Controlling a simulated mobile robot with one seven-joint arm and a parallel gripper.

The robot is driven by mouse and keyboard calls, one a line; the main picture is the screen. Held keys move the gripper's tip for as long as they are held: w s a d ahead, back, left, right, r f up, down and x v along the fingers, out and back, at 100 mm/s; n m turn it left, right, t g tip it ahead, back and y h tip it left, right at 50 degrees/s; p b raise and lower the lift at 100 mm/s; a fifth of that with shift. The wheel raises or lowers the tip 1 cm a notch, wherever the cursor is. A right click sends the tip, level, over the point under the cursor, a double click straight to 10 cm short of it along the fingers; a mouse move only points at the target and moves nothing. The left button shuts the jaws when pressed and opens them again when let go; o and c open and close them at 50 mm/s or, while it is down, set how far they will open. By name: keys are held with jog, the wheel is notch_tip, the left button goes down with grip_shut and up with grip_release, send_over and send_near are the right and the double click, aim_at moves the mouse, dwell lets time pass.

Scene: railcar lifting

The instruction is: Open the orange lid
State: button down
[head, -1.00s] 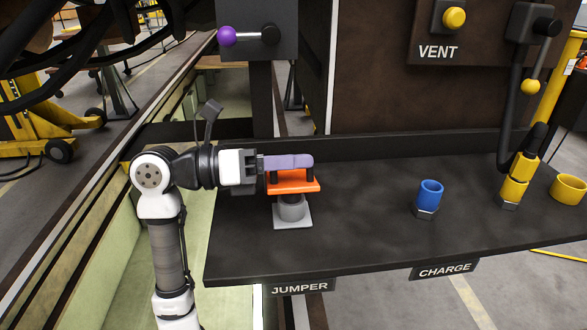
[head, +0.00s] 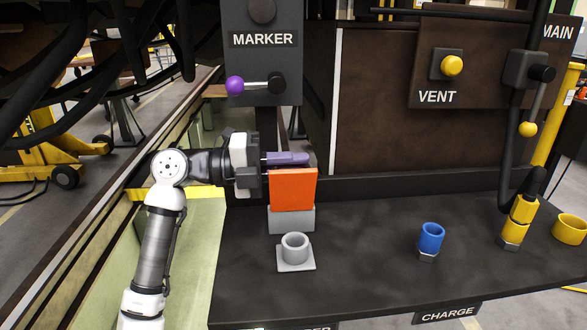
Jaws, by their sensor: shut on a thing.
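The orange lid (head: 292,190) stands upright behind the grey round socket (head: 295,248), its flat orange face toward me. The socket is uncovered and its round opening shows. A grey block (head: 291,221) stands below the lid, behind the socket. My gripper (head: 286,160) reaches in from the left at the lid's top edge, with its purple fingers shut there. The fingers hide the lid's upper edge, and what they grip there is partly out of sight.
On the dark shelf (head: 365,270) to the right are a blue socket (head: 431,238), a yellow hose connector (head: 517,224) and a yellow ring (head: 569,229). A purple-knobbed lever (head: 236,85) hangs above my gripper. The shelf between the grey and blue sockets is clear.

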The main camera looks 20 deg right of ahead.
jog(key=shift+w+d+f+n, duration=0.15)
jog(key=shift+w+d+n, duration=0.05)
jog(key=shift+w+n, duration=0.55)
jog(key=shift+w+d+f+n, duration=0.15)
jog(key=shift+w+n, duration=0.4)
jog(key=shift+n, duration=0.3)
jog(key=c, duration=1.5)
grip_release()
jog(key=b+v, duration=0.3)
jog(key=v, duration=1)
jog(key=shift+w+a, duration=0.1)
jog(key=shift+a, duration=0.3)
